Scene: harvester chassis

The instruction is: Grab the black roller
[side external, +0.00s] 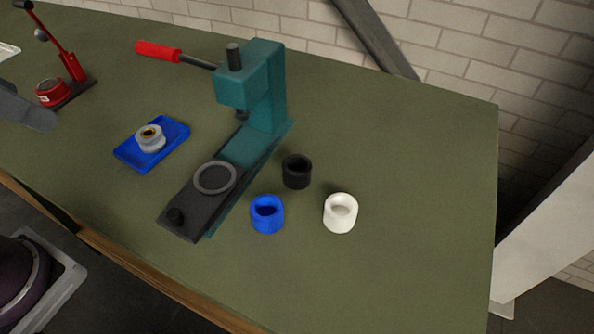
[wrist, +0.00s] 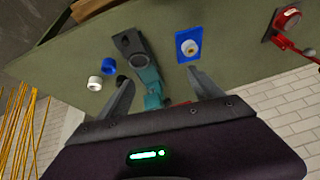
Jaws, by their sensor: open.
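The black roller (side external: 297,172) is a short hollow cylinder standing upright on the green table, just right of the teal press (side external: 262,85). A blue roller (side external: 267,214) and a white roller (side external: 340,212) stand in front of it, apart from it. In the wrist view the black roller (wrist: 120,79) shows as a small dark shape beside the left fingertip, partly hidden. My gripper (wrist: 160,75) is open and empty, its two fingers spread wide, well away from the rollers. In the side view only a grey part at the left edge shows, perhaps one finger.
A blue tray (side external: 174,142) with a metal bearing-like part (side external: 150,138) lies left of the press. The press has a red-handled lever (side external: 158,51). A red hand tool (side external: 72,66) stands at the far left. The table's right side is clear; a brick wall is behind.

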